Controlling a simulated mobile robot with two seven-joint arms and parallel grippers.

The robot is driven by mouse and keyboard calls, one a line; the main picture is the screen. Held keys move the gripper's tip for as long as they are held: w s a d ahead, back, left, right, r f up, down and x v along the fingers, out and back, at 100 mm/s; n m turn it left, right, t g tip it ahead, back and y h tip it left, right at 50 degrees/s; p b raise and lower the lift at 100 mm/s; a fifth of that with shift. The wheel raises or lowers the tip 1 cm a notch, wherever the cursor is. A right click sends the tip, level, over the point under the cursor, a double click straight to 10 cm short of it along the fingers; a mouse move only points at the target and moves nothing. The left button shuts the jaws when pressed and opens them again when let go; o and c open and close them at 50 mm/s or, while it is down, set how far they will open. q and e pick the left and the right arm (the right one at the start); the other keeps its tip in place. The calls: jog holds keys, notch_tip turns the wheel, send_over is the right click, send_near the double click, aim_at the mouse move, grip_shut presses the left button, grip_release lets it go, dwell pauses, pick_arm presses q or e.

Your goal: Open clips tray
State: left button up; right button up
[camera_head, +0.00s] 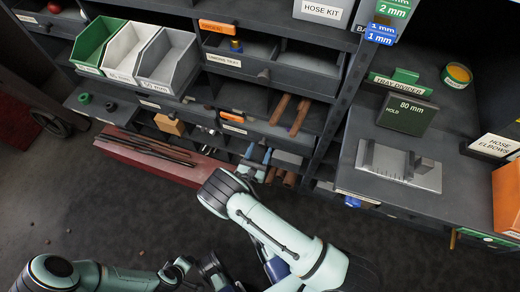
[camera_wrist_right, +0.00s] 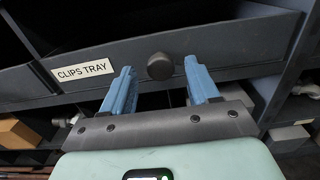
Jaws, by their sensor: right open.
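The clips tray (camera_wrist_right: 225,50) is a dark grey drawer front with a white "CLIPS TRAY" label (camera_wrist_right: 84,71) and a round dark knob (camera_wrist_right: 160,66). It fills the upper part of the right wrist view. My right gripper (camera_wrist_right: 160,88) is open, with one blue finger on each side of the knob and a gap to it. In the head view my right gripper (camera_head: 258,153) is small at the shelf front, partly behind my own arm. The tray looks closed. My left arm shows at the lower left, but I cannot make out its gripper fingers.
A red beam (camera_head: 160,160) with dark rods lies low at the left. A side counter (camera_head: 365,180) at the right carries a metal fixture (camera_head: 400,168). The floor in front is mostly clear.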

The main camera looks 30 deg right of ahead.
jog(key=shift+w+d, duration=0.4)
jog(key=shift+d, duration=0.05)
pick_arm(q)
jog(key=shift+s+f, duration=0.25)
